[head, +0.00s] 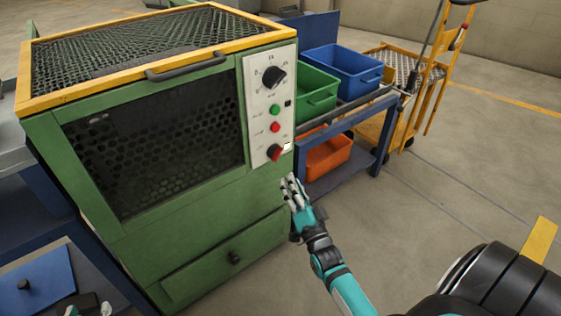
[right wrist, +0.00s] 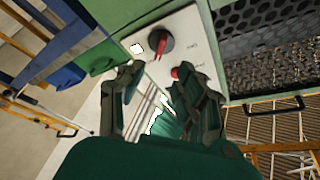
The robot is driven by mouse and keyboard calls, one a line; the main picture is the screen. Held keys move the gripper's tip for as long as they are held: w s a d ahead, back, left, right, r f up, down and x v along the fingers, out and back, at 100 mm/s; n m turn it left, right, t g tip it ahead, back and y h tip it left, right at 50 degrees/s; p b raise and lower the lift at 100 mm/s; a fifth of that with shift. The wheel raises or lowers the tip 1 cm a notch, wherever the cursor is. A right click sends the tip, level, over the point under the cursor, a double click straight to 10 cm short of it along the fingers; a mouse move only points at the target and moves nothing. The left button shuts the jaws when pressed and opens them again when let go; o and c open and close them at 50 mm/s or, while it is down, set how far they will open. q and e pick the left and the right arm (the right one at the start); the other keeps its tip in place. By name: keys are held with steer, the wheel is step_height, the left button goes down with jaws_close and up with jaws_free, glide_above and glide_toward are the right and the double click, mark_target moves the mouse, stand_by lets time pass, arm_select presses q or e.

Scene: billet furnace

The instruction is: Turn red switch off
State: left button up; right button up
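The red switch (head: 275,153) is a rotary knob at the bottom of the white control panel (head: 256,130) on the green furnace. In the right wrist view the switch (right wrist: 160,42) shows a red handle on a dark round base, just beyond my fingertips. My right gripper (head: 292,183) is just below the panel's lower end in the head view. In the right wrist view this gripper (right wrist: 157,80) is open, with a gap between its fingers and nothing held. My left gripper (head: 88,309) shows only partly at the bottom left edge; its finger state is unclear.
Above the switch are a red button (head: 275,127), a green button (head: 274,109) and a black dial (head: 274,77). A blue bench (head: 372,107) with green (head: 316,92) and blue (head: 345,66) bins stands right of the furnace.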

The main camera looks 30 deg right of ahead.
mark_target(279, 155)
arm_select(q)
step_height(279, 155, up, 8)
steer(key=w+d+t+h+b, duration=0.1)
steer(key=t, duration=0.3)
steer(key=shift+w+d+f+t+h, duration=0.2)
steer(key=shift+w+d+t+h, duration=0.1)
steer(key=shift+t, duration=0.1)
arm_select(e)
steer(key=shift+x, duration=4.65)
steer(key=shift+f, duration=0.1)
jaws_close()
